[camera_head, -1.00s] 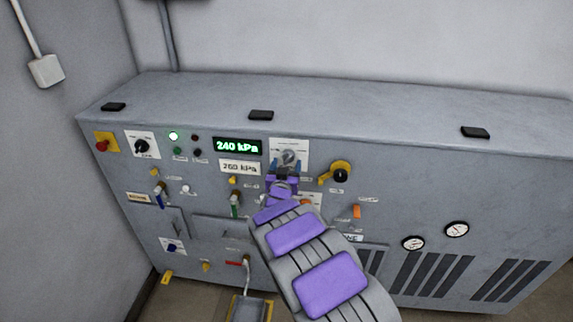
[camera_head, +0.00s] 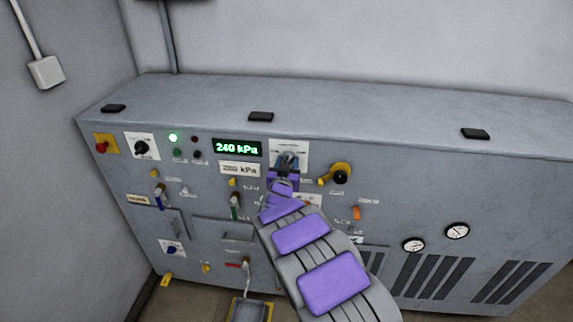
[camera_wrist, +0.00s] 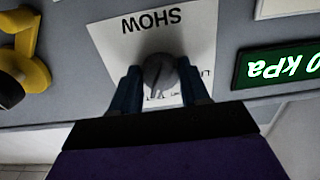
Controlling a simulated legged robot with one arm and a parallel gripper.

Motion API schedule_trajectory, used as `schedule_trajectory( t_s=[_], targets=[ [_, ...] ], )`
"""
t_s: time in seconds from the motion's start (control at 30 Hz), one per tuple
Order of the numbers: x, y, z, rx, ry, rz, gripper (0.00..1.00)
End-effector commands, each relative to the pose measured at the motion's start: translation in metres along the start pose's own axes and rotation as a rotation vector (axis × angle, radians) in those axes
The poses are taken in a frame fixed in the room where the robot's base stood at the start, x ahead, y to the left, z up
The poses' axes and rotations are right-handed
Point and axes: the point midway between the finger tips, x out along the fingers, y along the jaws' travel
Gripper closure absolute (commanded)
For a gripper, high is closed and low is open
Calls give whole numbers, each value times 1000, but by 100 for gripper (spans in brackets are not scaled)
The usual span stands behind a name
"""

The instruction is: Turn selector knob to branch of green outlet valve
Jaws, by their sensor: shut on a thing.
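The selector knob (camera_wrist: 160,70) is a round grey knob with a raised grip on a white plate (camera_wrist: 112,40) marked SHOW, upside down in the wrist view. My gripper (camera_wrist: 160,84) is shut on it, one blue finger on each side. In the head view my gripper (camera_head: 287,161) covers most of the knob, and its white plate (camera_head: 289,145) shows above. The valve with a green handle (camera_head: 235,206) is on the panel below and left of my gripper. The knob's branch marks are mostly hidden or too small to read.
A green display (camera_head: 237,148) reads 240 kPa left of the knob. A yellow handle with a black hub (camera_head: 340,175) is close on the right. A blue-handled valve (camera_head: 160,196) and an orange handle (camera_head: 357,212) are also on the panel.

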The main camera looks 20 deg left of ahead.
Motion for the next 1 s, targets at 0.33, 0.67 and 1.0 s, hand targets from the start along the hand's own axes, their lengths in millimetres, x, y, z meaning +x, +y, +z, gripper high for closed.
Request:
schedule_trajectory(
  t_s=[0.33, 0.67, 1.0],
  targets=[
    [0, -1, -2, -18, -2, -2, 85],
    [0, -2, -1, -125, -5, -4, 85],
    [0, -2, 1, -145, 0, -3, 85]
  ],
)
